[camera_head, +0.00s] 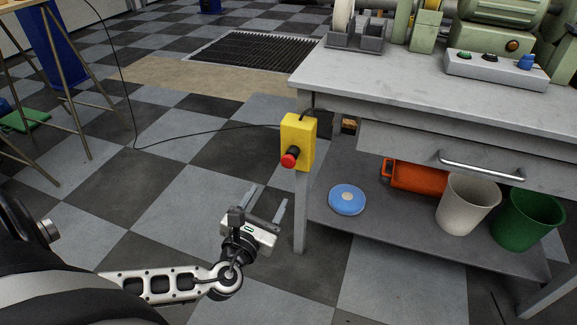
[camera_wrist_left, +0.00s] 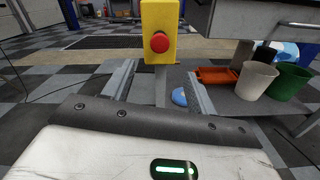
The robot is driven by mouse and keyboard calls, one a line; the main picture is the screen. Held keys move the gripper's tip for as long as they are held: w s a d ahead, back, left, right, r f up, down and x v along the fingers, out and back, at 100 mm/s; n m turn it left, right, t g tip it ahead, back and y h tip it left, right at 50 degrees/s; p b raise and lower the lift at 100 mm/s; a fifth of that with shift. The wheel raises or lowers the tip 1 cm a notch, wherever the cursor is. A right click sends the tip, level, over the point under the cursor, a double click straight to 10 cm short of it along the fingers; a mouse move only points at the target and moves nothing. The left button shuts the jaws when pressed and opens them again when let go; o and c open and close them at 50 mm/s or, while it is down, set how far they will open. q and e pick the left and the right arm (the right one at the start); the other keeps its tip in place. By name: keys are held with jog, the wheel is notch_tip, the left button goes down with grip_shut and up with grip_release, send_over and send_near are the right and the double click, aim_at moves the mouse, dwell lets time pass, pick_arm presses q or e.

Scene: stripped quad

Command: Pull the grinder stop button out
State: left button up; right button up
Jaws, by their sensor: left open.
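The grinder stop button (camera_head: 289,160) is a red knob on the front of a yellow box (camera_head: 299,131) fixed at the bench's left front leg. In the left wrist view the red button (camera_wrist_left: 160,42) faces me on the yellow box (camera_wrist_left: 158,15), above and beyond the fingers. My left gripper (camera_head: 267,201) is open and empty, below and a little left of the box, apart from it. Its two fingers also show in the left wrist view (camera_wrist_left: 160,88), spread wide. My right gripper is not in view.
The grey workbench (camera_head: 400,88) carries a green grinder (camera_head: 500,18) and a switch panel (camera_head: 490,72). A black cable (camera_head: 205,137) runs left from the box.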

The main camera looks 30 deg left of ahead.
aim_at(287, 163)
pick_arm(q)
jog(key=b+x, duration=0.1)
jog(key=x, duration=0.8)
jog(key=shift+w, duration=0.2)
jog(key=b+x, duration=0.1)
jog(key=x, duration=0.2)
jog(key=shift+w+a, duration=0.1)
jog(key=shift+w, duration=0.3)
jog(key=shift+w+a+r, duration=0.1)
jog(key=shift+w, duration=0.5)
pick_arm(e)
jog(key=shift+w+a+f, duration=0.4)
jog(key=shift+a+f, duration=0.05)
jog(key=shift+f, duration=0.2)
